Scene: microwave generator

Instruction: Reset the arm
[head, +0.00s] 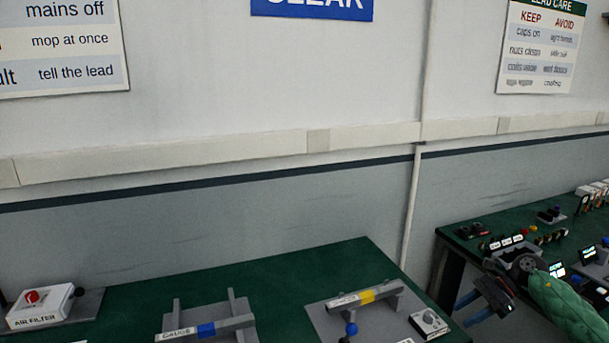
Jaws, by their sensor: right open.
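My right gripper (466,311) is at the lower right of the head view, on the end of my green-sleeved arm. Its fingers point left and are apart, with nothing seen between them. It shows in front of the left edge of the right-hand bench (452,240), near the gap between the two benches. My left arm and gripper are not in the picture.
The left bench (290,270) has a green top with a white air filter box (40,306), a gauge bar (205,329) with a blue band, and a yellow-banded bar (366,296) on stands. Several small devices crowd the right bench. A wall (250,80) stands behind.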

